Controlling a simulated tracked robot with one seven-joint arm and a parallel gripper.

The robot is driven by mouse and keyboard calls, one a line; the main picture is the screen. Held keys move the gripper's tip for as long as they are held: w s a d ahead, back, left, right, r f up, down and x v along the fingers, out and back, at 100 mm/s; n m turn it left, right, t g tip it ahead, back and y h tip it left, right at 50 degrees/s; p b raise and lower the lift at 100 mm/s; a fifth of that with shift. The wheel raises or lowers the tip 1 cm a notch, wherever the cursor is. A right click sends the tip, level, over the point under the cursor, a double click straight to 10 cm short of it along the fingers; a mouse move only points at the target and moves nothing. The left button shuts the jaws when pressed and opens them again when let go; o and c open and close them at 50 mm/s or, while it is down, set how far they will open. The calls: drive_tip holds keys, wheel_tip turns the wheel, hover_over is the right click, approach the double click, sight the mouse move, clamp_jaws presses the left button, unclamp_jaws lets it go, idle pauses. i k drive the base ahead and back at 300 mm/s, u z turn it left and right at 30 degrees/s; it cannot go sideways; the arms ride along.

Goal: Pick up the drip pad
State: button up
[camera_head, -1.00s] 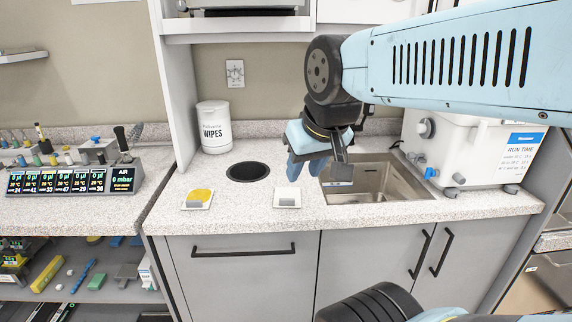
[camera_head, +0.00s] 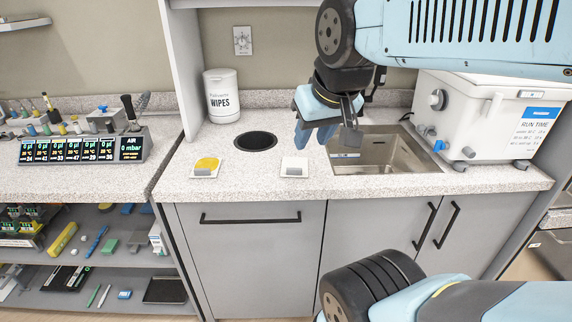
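Two small square pads lie near the front edge of the speckled counter. One is a white pad (camera_head: 294,172) with a grey block at its front edge. The other is a pad with a yellow top (camera_head: 206,164), also with a grey block at its front, further left. I cannot tell from the picture which is the drip pad. My gripper (camera_head: 314,138) hangs above the counter, behind and slightly right of the white pad, pointing down.
A round black hole (camera_head: 256,141) is in the counter behind the pads. A sink (camera_head: 385,158) lies right of my gripper, with a white autoclave unit (camera_head: 470,110) beyond. A wipes tub (camera_head: 221,97) stands at the back left. The counter between the pads is clear.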

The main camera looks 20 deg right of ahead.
sight(295, 164)
drive_tip(key=u, duration=0.35)
drive_tip(key=i, duration=0.15)
drive_tip(key=z, duration=2.85)
drive_tip(key=i, duration=0.1)
drive_tip(key=z, duration=1.65)
drive_tip(key=k, duration=0.95)
drive_tip(key=u, duration=0.2)
drive_tip(key=k, duration=1.05)
drive_tip(key=u, duration=0.65)
drive_tip(key=k, duration=0.6)
drive_tip(key=u, duration=0.3)
